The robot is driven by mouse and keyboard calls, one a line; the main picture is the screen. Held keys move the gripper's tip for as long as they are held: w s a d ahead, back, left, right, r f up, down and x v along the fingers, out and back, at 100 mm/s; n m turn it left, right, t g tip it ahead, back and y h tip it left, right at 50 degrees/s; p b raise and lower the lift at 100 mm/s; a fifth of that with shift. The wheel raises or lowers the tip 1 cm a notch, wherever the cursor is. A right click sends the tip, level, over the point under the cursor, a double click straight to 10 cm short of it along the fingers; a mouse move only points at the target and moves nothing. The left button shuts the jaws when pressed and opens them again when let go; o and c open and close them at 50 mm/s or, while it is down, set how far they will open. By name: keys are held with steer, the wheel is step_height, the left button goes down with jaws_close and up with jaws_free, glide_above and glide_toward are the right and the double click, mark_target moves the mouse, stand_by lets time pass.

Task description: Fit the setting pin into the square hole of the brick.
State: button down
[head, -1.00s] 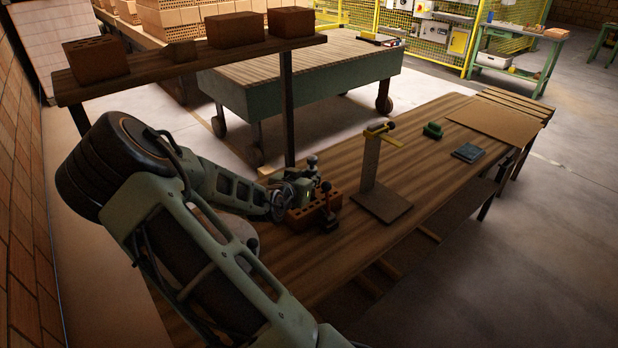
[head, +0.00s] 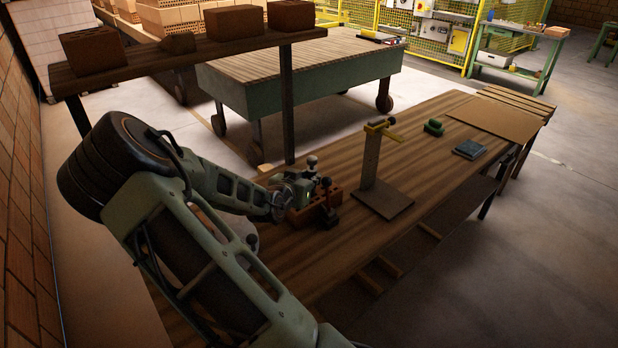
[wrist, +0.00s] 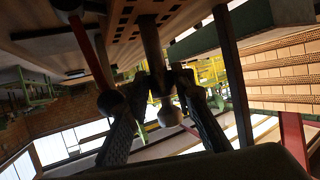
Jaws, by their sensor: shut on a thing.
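The red-brown brick (head: 303,215) lies on the wooden bench. Its perforated face (wrist: 125,25) is at the top of the wrist view. My gripper (head: 308,188) is at the brick; in the wrist view its two fingers (wrist: 163,82) are closed around the setting pin (wrist: 151,42). The pin is a dark grey cylinder with a round knob (wrist: 170,116) at its other end. Its far end meets the brick's holed face. I cannot tell whether it is inside the square hole or only against the face.
A dark clamp (head: 329,218) with a ball handle stands against the brick. To the right is a post stand (head: 385,203) with a yellow top, then a green block (head: 433,128) and a grey-blue pad (head: 469,150). A shelf (head: 190,51) with bricks is behind.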

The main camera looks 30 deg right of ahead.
steer(key=shift+f+b, duration=2.25)
steer(key=shift+f, duration=0.5)
steer(key=c, duration=1.6)
jaws_free()
steer(key=v, duration=1.2)
steer(key=shift+r, duration=0.15)
